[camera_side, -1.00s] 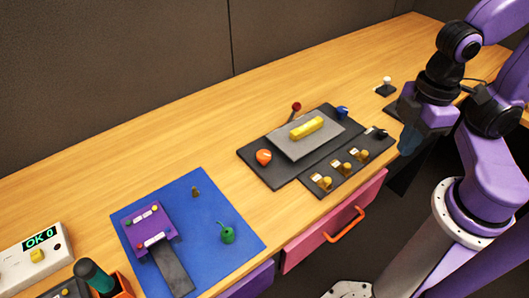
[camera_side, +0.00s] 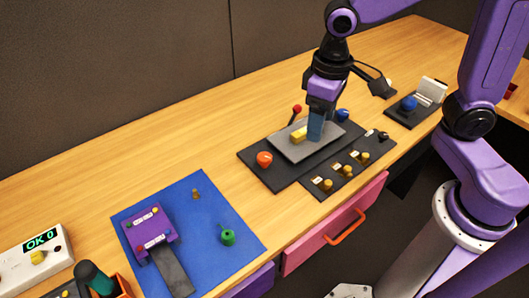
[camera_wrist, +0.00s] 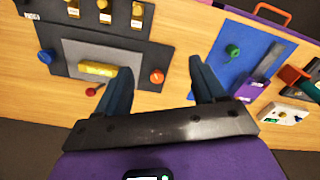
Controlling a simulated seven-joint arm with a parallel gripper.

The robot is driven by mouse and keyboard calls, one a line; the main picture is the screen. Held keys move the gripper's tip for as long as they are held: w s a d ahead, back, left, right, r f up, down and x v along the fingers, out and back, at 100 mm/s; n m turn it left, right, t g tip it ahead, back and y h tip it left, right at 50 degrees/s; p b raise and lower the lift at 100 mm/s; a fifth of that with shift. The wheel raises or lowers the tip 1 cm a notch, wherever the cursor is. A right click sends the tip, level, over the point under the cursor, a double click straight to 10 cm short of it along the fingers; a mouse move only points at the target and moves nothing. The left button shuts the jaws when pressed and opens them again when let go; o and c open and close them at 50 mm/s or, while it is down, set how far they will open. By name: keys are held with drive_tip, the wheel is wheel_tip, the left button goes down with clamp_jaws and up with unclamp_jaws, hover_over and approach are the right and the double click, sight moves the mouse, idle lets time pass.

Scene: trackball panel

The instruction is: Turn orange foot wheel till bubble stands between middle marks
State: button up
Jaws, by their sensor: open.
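The orange foot wheel (camera_side: 264,159) sits at the left end of the dark levelling panel (camera_side: 276,181). In the wrist view the orange wheel (camera_wrist: 156,76) appears between my two fingers, some way beyond them. The yellow level vial (camera_side: 298,134) lies on the grey plate (camera_side: 289,152), partly hidden by my gripper in the side view. My gripper (camera_side: 316,138) is open and empty above the plate, to the right of the orange wheel.
A blue foot wheel (camera_side: 343,115) and a red-knobbed lever (camera_side: 297,109) stand on the panel's far side. A row of brass switches (camera_side: 346,170) lies along its front. A blue mat (camera_side: 193,205) is left. A blue trackball (camera_side: 409,103) stands at right.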

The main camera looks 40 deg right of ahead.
sight(264, 156)
drive_tip(key=w+a+f+m, duration=0.1)
drive_tip(key=w+f+m, duration=0.1)
drive_tip(key=w+m, duration=0.35)
drive_tip(key=w+a+f+m, duration=0.1)
drive_tip(key=w+a+m, duration=0.1)
drive_tip(key=w, duration=0.7)
drive_tip(key=f, duration=1.7)
drive_tip(key=shift+w+d+f, duration=0.1)
drive_tip(key=shift+w+f, duration=0.1)
drive_tip(key=shift+f, duration=0.1)
drive_tip(key=c, duration=1)
